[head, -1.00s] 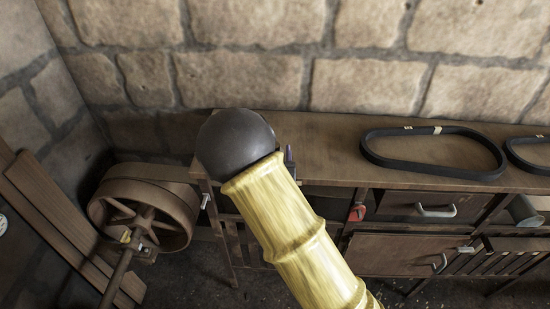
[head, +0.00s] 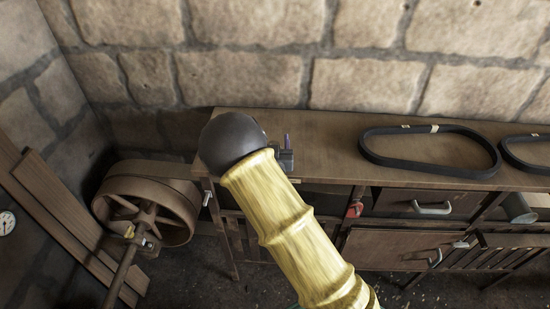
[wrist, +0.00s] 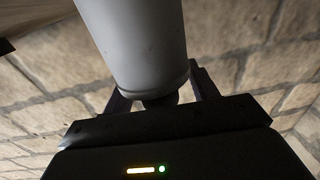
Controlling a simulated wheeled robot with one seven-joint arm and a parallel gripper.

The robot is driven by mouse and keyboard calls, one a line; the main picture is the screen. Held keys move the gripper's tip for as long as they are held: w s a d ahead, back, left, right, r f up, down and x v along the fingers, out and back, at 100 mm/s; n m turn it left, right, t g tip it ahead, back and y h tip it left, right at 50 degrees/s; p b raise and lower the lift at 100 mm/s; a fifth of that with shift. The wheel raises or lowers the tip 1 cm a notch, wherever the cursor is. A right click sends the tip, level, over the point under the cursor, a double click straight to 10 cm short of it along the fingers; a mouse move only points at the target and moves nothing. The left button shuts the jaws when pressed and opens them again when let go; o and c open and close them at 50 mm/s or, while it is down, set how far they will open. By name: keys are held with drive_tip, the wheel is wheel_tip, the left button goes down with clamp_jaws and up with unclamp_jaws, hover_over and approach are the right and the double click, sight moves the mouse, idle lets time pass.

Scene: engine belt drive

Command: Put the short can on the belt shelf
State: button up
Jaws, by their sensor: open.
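My gripper (wrist: 160,92) shows in the wrist view, its two dark fingers apart. A smooth pale grey cylinder (wrist: 138,40) fills the top middle in front of them; I cannot tell whether it is a can or part of my arm. In the head view my yellow arm link and dark ball joint cover the middle, and the gripper cannot be made out. The wooden bench (head: 340,135) carries a black belt (head: 430,165) and part of a second belt (head: 525,167). No short can is clearly identifiable.
A small dark object (head: 286,157) shows beside my arm at the bench top, partly hidden. A pulley wheel (head: 147,212) and planks (head: 62,215) stand at the left. A grey cylinder (head: 519,208) sits under the bench top at the right. The bench between arm and belt is clear.

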clamp_jaws()
idle(0.3)
drive_tip(key=shift+r, duration=0.1)
wheel_tip(320, 180, up, 10)
drive_tip(key=b, duration=0.3)
idle(0.4)
idle(0.5)
